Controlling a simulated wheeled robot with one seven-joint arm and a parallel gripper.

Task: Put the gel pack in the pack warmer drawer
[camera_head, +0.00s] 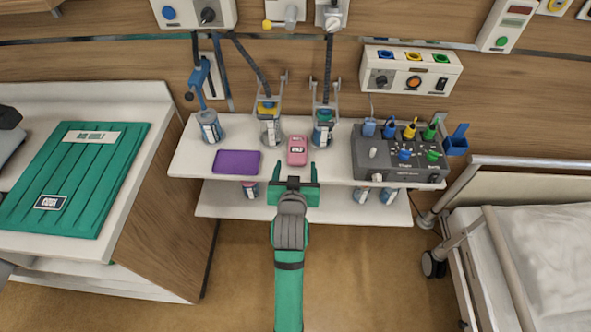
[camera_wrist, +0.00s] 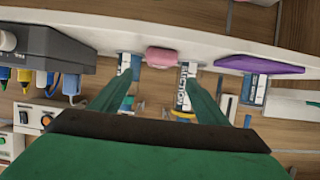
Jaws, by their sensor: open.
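A small pink pack-like item (camera_head: 297,151) with a label lies on the white wall shelf; it also shows in the wrist view (camera_wrist: 161,57). A flat purple pad (camera_head: 237,162) lies left of it, at the right in the wrist view (camera_wrist: 258,65). A large ribbed green pad (camera_head: 75,178) with labels lies on the left counter. I cannot tell by looks which one is the gel pack. My gripper (camera_head: 292,168) is open and empty at the shelf's front edge, just short of the pink item. I cannot make out a warmer drawer.
The shelf (camera_head: 195,150) carries suction canisters (camera_head: 209,128) behind and a grey device (camera_head: 400,160) with coloured plugs at the right. A lower shelf (camera_head: 320,212) holds several bottles. A wooden cabinet (camera_head: 165,235) stands left, a bed (camera_head: 540,240) right. The floor between is clear.

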